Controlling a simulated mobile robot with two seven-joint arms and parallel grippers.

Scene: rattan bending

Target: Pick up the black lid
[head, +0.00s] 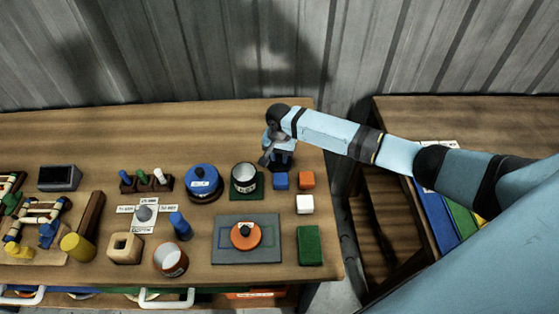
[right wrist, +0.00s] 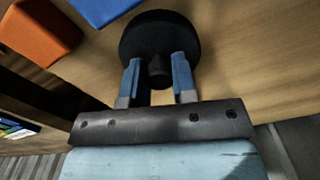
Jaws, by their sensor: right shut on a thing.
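The black lid (right wrist: 150,32) is round and dark, with a small knob on top. In the head view my right gripper (head: 274,152) points down at the back right of the table, and the lid shows there as a dark patch (head: 283,167), partly hidden by the gripper. I cannot tell whether the lid touches the table. My left gripper is not in view.
Blue (head: 281,180), orange (head: 306,180) and white (head: 305,204) blocks stand just in front of my right gripper. A white-rimmed pot (head: 244,176) on a green base and a blue lidded pot (head: 202,180) stand to the left. The table's right edge is close by.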

